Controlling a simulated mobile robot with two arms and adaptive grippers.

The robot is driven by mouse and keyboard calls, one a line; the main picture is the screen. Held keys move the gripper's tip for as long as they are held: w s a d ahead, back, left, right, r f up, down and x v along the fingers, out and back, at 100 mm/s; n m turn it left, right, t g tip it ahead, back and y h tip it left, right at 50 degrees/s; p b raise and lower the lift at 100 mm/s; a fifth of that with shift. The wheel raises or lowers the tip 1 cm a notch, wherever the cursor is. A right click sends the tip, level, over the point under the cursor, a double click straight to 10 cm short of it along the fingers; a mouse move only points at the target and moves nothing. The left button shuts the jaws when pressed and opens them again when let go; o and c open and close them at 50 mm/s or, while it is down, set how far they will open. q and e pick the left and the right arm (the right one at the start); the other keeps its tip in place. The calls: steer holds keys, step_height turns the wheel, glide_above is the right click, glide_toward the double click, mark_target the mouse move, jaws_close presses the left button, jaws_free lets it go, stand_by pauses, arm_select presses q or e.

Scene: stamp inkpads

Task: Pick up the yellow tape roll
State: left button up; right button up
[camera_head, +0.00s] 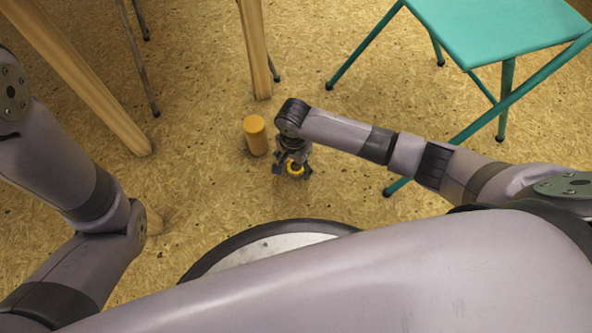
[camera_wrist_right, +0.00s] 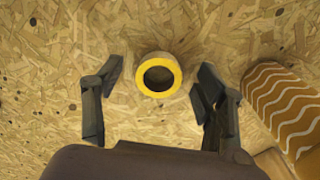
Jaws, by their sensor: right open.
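The yellow tape roll (camera_head: 295,169) lies on the floor below my right gripper (camera_head: 292,170), partly covered by it in the head view. In the right wrist view the tape roll (camera_wrist_right: 158,74) shows as a yellow ring with a dark hole. It sits between the two open fingers of my right gripper (camera_wrist_right: 157,85), with a gap on each side. The right gripper is open and empty, pointing down. My left arm comes in at the left of the head view, but its gripper is out of view.
An orange cylinder (camera_head: 255,135) stands on the floor close beside the gripper; its wavy pattern shows in the wrist view (camera_wrist_right: 287,105). Wooden legs (camera_head: 254,50) stand behind and left. The floor in front is clear.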

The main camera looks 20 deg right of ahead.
steer(key=shift+f, duration=0.4)
steer(key=shift+r, duration=0.1)
steer(key=shift+c, duration=0.4)
steer(key=c, duration=0.9)
steer(key=shift+o, duration=0.2)
